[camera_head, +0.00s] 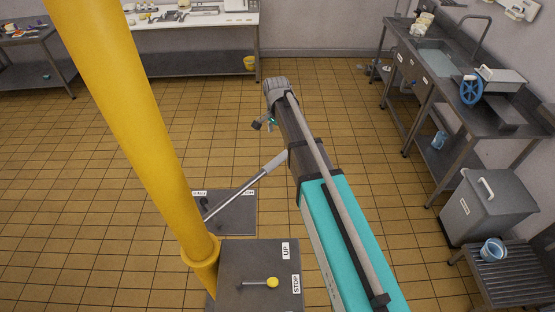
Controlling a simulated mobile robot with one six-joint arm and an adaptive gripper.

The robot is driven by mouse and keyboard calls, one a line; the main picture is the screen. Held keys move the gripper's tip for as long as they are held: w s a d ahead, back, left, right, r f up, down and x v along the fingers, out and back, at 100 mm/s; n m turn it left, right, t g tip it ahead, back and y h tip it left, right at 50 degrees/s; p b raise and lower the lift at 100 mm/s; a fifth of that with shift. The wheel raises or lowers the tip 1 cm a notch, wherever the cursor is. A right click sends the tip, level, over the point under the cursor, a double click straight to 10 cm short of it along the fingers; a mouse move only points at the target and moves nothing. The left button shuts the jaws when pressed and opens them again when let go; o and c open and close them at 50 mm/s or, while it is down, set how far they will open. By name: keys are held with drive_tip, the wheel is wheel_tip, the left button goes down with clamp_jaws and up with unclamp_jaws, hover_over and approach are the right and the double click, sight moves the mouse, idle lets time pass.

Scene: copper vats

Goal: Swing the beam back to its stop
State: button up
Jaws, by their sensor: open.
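A thick yellow tube (130,110) slants from the upper left to a yellow collar (200,250) beside a grey box. I cannot tell whether this tube is the beam or its post. A thin metal rod with a pale grey grip (274,161) rises from a dark plate to my arm's left side; I cannot tell whether they touch. My gripper (264,123) is small in view, beside the dark end of my teal arm. It is open, with nothing seen between its fingers. No stop for the beam can be made out.
The grey box (235,275) has UP and STOP labels and a yellow-knobbed lever (271,282). A labelled dark plate (235,215) lies behind it. A sink bench (440,75), a lidded grey bin (485,210) and a slatted stand (515,275) line the right. Tiled floor is clear behind.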

sight(278, 158)
drive_tip(key=shift+s+f, duration=0.1)
wheel_tip(278, 158, down, 13)
drive_tip(key=b, duration=1.3)
drive_tip(key=shift+s+f+b, duration=0.1)
drive_tip(key=shift+f+b, duration=0.1)
drive_tip(key=shift+b, duration=0.1)
